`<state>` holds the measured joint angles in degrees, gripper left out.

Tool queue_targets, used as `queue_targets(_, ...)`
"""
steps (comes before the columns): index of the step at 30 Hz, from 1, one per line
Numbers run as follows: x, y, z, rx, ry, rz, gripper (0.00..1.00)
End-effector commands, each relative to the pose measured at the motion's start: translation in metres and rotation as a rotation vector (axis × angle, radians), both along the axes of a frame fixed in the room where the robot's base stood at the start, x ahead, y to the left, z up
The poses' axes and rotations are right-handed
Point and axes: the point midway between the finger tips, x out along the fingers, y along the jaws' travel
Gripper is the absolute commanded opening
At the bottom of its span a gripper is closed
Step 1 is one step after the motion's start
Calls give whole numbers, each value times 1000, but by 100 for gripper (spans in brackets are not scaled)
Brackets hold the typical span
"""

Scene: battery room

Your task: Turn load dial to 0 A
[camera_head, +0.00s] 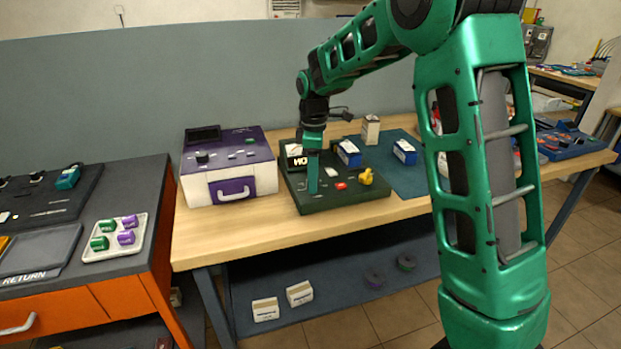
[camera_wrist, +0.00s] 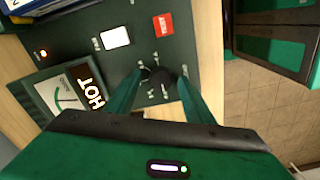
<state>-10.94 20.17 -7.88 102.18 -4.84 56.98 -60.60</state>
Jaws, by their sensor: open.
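The load dial (camera_wrist: 161,77) is a dark round knob on the dark green panel (camera_wrist: 110,62), ringed by small white markings too small to read. In the wrist view, my gripper (camera_wrist: 163,74) is open, with one green finger on each side of the dial. I cannot tell whether the fingers touch it, nor where it points. In the head view, my gripper (camera_head: 313,188) reaches down over the panel (camera_head: 360,202), and the dial is hidden there. A meter (camera_wrist: 62,100) with a "HOT" label is on the panel.
A purple and white case (camera_head: 229,165) is to the left; blue and white boxes (camera_head: 349,153) stand behind.

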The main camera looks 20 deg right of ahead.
Motion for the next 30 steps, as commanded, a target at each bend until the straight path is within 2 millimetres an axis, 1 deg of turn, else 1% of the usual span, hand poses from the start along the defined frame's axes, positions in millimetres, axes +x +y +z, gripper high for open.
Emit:
queue_targets(5,1,0,25,1,-5,1,48)
queue_targets(12,2,-1,70,1,-4,0,48)
queue_targets(15,2,-1,85,0,-2,-2,48)
queue_targets(18,2,-1,95,0,-2,-3,48)
queue_targets(23,2,-1,103,0,-1,-3,48)
queue_targets(30,2,-1,103,0,0,-2,48)
